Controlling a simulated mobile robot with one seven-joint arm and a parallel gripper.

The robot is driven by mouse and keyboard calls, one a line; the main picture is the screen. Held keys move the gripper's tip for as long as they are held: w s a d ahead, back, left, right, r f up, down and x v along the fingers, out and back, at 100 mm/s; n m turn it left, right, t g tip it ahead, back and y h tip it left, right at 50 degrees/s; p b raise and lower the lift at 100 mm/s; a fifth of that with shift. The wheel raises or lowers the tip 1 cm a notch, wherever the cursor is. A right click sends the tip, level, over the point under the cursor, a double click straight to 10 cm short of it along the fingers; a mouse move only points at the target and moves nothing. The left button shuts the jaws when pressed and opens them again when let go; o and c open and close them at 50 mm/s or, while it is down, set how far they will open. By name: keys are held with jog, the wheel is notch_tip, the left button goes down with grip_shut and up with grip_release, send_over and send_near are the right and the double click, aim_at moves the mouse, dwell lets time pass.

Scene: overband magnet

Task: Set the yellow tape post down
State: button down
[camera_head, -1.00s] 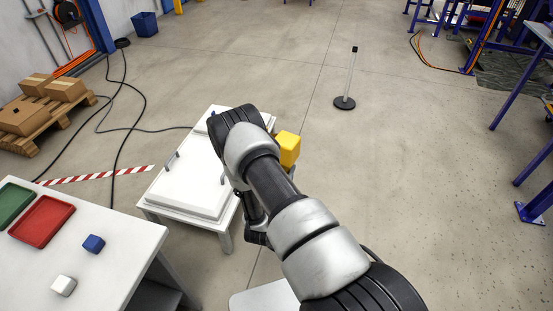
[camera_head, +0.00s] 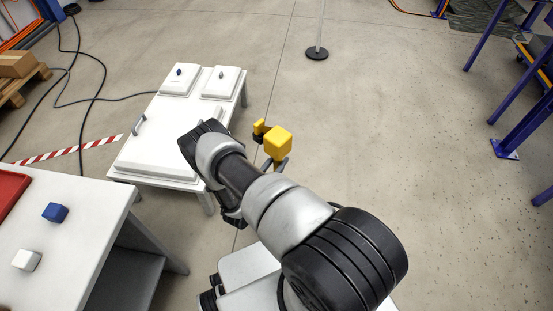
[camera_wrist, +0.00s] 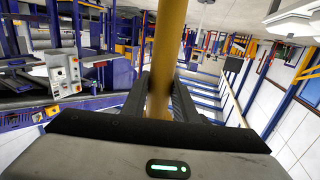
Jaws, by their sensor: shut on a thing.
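The yellow tape post (camera_head: 278,142) shows in the head view as a yellow block-shaped top just right of my arm. Its yellow shaft (camera_wrist: 165,50) runs through the wrist view between the dark fingers of my gripper (camera_wrist: 161,95). My gripper is shut on the shaft. In the head view my arm hides most of the gripper. The post's lower end and base are not visible, so I cannot tell whether it touches the floor.
A white table (camera_head: 127,160) with raised panels stands left of the post. A nearer white table (camera_head: 92,205) holds a blue cube (camera_head: 55,212) and a white cube (camera_head: 26,260). A thin post with a black round base (camera_head: 317,54) stands beyond.

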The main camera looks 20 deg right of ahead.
notch_tip(320, 180, down, 8)
jog(key=b, duration=0.5)
jog(key=shift+w, duration=0.15)
dwell(0.6)
jog(key=c, duration=1.3)
grip_release()
jog(key=shift+c, duration=0.2)
jog(key=shift+s+f, duration=0.25)
jog(key=shift+f, duration=0.1)
jog(key=shift+a, duration=0.1)
